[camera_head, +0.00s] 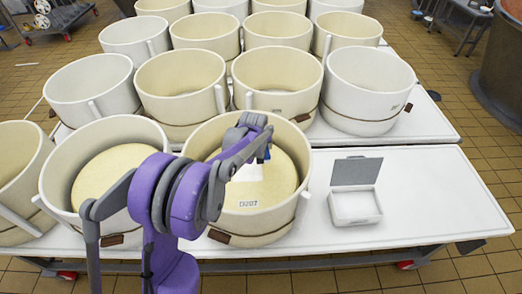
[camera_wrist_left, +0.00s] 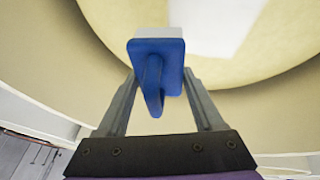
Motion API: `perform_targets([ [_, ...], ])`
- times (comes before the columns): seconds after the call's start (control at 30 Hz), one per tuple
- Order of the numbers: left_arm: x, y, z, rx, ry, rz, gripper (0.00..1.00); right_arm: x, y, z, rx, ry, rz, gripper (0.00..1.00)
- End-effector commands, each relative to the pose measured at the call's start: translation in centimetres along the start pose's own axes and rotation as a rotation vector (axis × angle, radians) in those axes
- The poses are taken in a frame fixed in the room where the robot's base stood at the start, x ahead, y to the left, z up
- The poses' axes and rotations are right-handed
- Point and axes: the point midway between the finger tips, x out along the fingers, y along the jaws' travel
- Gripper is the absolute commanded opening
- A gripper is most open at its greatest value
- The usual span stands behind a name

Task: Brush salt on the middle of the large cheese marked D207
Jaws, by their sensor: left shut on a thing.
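The large cheese (camera_head: 272,186) lies inside a cream vat (camera_head: 258,228) with the label D207 (camera_head: 248,204) at its front. A pale white patch (camera_head: 247,173), perhaps salt, shows on the cheese and also in the left wrist view (camera_wrist_left: 213,25). My left gripper (camera_head: 262,152) is over this vat, shut on a blue brush (camera_wrist_left: 152,72). The brush head has a white edge and points towards the cheese beside the white patch. I cannot tell whether it touches. My left arm hides part of the cheese and vat. My right gripper is not in view.
An open white box (camera_head: 355,206) with a grey lid stands on the white table (camera_head: 420,190) right of the vat. Another vat (camera_head: 62,190) with a cheese stands close on the left. Several vats stand behind. The table right of the box is clear.

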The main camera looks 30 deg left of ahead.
Motion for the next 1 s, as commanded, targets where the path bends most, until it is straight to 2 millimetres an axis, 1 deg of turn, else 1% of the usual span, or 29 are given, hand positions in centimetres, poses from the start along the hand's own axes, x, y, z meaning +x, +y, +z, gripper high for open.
perform_targets([
  [0.03, -0.7, 0.1, -0.3, 0.0, 0.001, 0.001, 0.16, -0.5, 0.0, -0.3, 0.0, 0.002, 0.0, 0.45],
  [0.33, -2.8, 0.6, -1.4, 0.003, 0.0, 0.002, 0.16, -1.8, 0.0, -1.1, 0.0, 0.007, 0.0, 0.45],
  [0.9, -2.9, 0.6, -1.4, 0.003, -0.001, 0.001, 0.16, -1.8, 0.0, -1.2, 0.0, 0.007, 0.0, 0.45],
  [1.0, -3.3, 0.9, -1.0, 0.024, -0.007, 0.009, 0.16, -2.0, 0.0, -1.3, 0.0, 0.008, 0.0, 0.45],
])
